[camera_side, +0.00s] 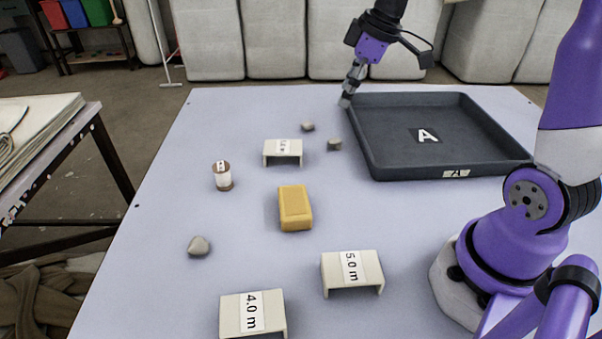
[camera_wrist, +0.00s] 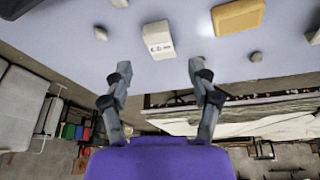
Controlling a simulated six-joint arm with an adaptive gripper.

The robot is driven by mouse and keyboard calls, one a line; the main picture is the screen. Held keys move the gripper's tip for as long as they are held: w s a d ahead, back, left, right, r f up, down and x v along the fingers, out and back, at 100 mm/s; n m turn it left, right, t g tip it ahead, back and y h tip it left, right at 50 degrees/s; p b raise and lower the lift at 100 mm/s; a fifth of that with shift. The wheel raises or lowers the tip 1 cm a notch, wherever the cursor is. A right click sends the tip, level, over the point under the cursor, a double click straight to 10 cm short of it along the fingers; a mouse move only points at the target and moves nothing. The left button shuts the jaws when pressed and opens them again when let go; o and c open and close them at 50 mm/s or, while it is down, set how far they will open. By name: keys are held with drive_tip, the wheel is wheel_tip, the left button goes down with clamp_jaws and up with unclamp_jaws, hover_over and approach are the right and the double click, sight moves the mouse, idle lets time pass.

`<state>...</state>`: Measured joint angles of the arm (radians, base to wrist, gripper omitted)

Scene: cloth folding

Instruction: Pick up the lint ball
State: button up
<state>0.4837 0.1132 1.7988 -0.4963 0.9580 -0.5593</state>
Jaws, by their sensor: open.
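Three small grey lumps that look like lint balls lie on the pale table in the side view. One (camera_side: 307,127) is behind the small bracket, one (camera_side: 334,144) is to that bracket's right, and a larger one (camera_side: 199,246) is at the front left. My gripper (camera_side: 346,101) is at the far side of the table, by the tray's back left corner and apart from the lumps. In the wrist view its two fingers (camera_wrist: 160,66) are spread with nothing between them. Grey lumps also show there, one at the left (camera_wrist: 101,33) and one at the right (camera_wrist: 256,57).
A black tray (camera_side: 375,165) marked A stands at the right. A yellow block (camera_side: 295,208) lies mid-table, with a spool (camera_side: 222,177) to its left. Pale brackets stand behind it (camera_side: 283,153), at front right (camera_side: 352,272) and at front left (camera_side: 253,314). The left side is mostly clear.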

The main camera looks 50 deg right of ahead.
drive_tip(key=w+d+f+n+y, duration=0.1)
drive_tip(key=w+d+f+n, duration=0.15)
drive_tip(key=d+f, duration=0.5)
approach(335, 144)
drive_tip(key=shift+w+d+f+n+y, duration=0.15)
drive_tip(key=shift+w+d+f+n, duration=0.15)
drive_tip(key=shift+f, duration=0.3)
drive_tip(key=shift+w+d+f+n+y, duration=0.1)
drive_tip(key=shift+w+d+f+y, duration=0.1)
drive_tip(key=shift+w+f, duration=0.3)
drive_tip(key=x, duration=0.6)
drive_tip(key=shift+s+d+f, duration=0.1)
drive_tip(key=shift+s+f, duration=0.05)
drive_tip(key=shift+s, duration=0.15)
drive_tip(key=c, duration=0.8)
